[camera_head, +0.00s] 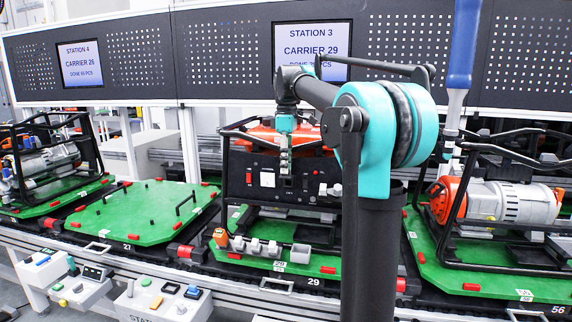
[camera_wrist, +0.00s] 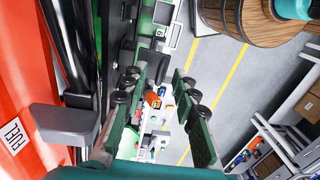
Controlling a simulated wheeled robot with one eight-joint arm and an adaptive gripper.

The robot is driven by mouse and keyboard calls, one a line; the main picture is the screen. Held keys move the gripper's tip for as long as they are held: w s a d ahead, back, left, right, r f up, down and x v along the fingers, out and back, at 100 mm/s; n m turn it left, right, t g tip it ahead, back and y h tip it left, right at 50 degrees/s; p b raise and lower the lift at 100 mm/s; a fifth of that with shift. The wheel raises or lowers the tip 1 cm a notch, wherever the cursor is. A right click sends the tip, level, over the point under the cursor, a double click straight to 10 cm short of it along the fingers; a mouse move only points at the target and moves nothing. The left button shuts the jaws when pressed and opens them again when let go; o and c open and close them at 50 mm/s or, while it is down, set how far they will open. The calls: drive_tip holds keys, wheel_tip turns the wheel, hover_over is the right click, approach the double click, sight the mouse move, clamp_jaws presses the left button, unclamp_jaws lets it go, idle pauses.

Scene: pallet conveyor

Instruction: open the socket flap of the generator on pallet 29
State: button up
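The generator (camera_head: 240,172) on pallet 29 (camera_head: 230,256) stands mid-picture in the head view, with a black frame, an orange tank and a dark front panel. A white socket-like square (camera_head: 267,179) and a red switch (camera_head: 249,178) show on the panel. My gripper (camera_head: 285,165) hangs in front of the panel and covers part of it. I cannot tell which piece is the socket flap, nor its state. In the wrist view my gripper (camera_wrist: 157,80) is open, with its two green-padded fingers apart and nothing held between them. The orange tank (camera_wrist: 25,75) with a FUEL label fills the left side.
Small grey blocks (camera_head: 255,246) and a grey bin (camera_head: 300,253) sit on the pallet's front. Pallet 27 (camera_head: 145,215) to the left bears no generator. Another generator (camera_head: 510,202) stands to the right. A control box (camera_head: 165,300) stands in front of the conveyor.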

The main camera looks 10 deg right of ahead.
wheel_tip(320, 180, up, 12)
drive_tip(key=shift+w+d, duration=0.2)
drive_tip(key=shift+w, duration=0.2)
drive_tip(key=shift+c, duration=0.2)
drive_tip(key=s+d+r+t+y, duration=0.2)
drive_tip(key=d+r+y, duration=0.2)
drive_tip(key=d, duration=0.3)
drive_tip(key=x, duration=1.7)
drive_tip(key=shift+s+a+f, duration=0.1)
drive_tip(key=shift+s+f, duration=0.05)
drive_tip(key=shift+s, duration=0.2)
clamp_jaws()
